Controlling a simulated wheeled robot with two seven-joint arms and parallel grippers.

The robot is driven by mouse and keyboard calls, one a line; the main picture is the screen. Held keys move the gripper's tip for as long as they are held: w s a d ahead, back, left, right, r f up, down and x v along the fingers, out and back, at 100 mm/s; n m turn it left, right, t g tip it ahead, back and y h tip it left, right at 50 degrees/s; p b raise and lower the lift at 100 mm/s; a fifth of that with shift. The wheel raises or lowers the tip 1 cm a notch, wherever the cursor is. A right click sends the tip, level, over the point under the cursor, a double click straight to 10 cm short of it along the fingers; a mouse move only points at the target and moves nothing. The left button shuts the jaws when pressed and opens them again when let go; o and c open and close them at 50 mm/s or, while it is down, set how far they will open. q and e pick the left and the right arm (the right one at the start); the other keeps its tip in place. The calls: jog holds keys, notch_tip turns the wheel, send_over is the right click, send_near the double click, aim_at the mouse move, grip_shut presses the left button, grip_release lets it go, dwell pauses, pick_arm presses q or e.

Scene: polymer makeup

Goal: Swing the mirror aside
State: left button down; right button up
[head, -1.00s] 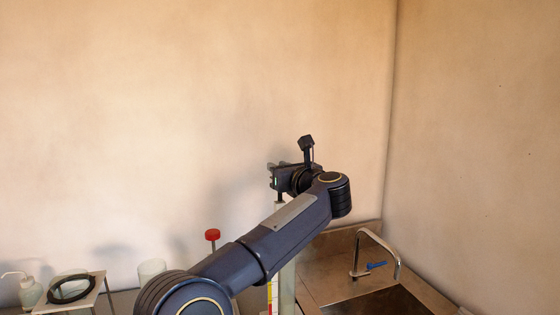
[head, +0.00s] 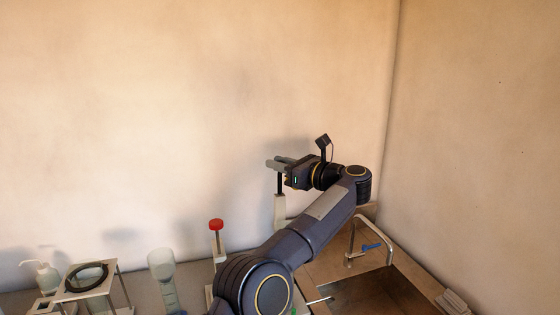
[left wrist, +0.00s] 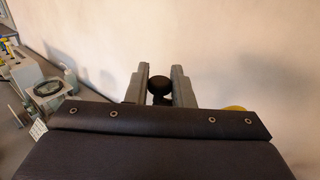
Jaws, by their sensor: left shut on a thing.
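My left gripper (head: 276,163) is at the end of the arm crossing the head view, in front of the back wall. Its fingers point left, at the top of a dark rod (head: 279,185) rising from a pale upright post (head: 280,211). In the left wrist view, the gripper (left wrist: 160,84) is shut on a round dark knob (left wrist: 158,87), which sits between the two grey fingers. I cannot make out a mirror face in either view; what the knob and rod belong to is partly hidden by my arm. My right gripper is not in view.
A red knob (head: 216,224) tops a post left of my arm. A tall clear vessel (head: 162,268), a stand with a black ring (head: 86,276) and a pump bottle (head: 45,276) stand at lower left.

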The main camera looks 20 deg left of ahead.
pick_arm(q)
jog(key=shift+r, duration=0.1)
jog(key=c, duration=1.3)
grip_release()
jog(key=shift+a, duration=0.1)
jog(key=shift+c, duration=0.2)
jog(key=shift+s+d, duration=0.15)
jog(key=shift+d, duration=0.35)
jog(key=b+v, duration=0.1)
jog(key=v, duration=0.6)
jog(key=shift+a, duration=0.1)
